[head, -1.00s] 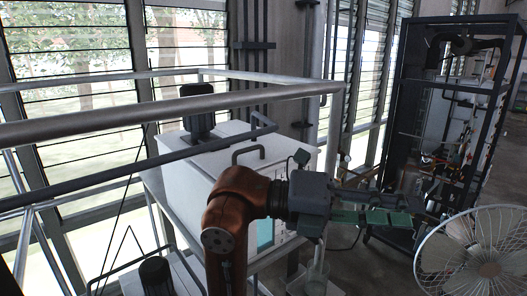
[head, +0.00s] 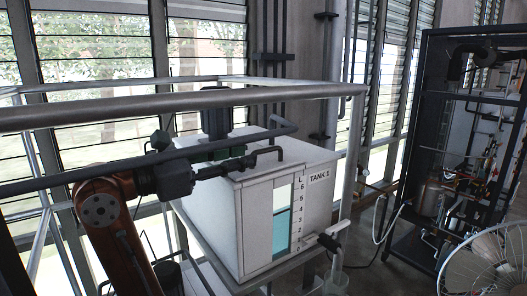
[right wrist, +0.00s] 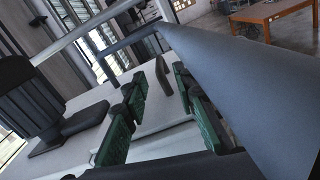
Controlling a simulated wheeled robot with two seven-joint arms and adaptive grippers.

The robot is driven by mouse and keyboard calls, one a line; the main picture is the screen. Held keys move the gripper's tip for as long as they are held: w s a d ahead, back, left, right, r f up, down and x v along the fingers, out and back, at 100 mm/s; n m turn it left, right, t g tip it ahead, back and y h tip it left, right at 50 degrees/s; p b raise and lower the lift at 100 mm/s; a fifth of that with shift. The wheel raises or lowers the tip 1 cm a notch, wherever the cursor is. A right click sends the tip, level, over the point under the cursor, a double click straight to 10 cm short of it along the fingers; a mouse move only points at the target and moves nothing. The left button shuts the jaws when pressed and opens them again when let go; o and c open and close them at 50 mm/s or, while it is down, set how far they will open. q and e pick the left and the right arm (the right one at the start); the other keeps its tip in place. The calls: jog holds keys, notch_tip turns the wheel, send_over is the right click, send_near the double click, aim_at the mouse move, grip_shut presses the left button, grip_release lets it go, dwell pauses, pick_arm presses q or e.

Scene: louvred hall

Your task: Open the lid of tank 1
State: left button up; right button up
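Tank 1 is a white box (head: 215,225) with a "TANK 1" label, a level scale and a blue-green window on its front. Its white lid (head: 300,155) lies flat on top, shut, and carries a dark arched handle (head: 281,146). My right gripper (head: 240,158) is over the lid, reaching from the left towards the handle, partly hidden by a rail. In the right wrist view its two green-padded fingers (right wrist: 160,80) are spread apart, with the handle (right wrist: 163,75) showing in the gap near the tips, seemingly untouched. My left gripper is not in view.
A grey rail (head: 180,108) runs around the tank, and a thinner dark rail (head: 80,178) crosses before my right gripper. A dark motor block (head: 216,122) stands at the lid's back. A white fan (head: 490,262) and a dark rack (head: 425,130) stand at right.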

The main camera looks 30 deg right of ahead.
aim_at(258, 153)
jog(key=shift+w+d+p, duration=0.2)
jog(key=shift+d+p, duration=0.2)
jog(key=shift+d, duration=1.55)
jog(key=shift+w+d+p, duration=0.15)
jog(key=shift+d+p, duration=0.25)
jog(key=shift+d, duration=1.55)
jog(key=shift+c, duration=0.7)
grip_shut()
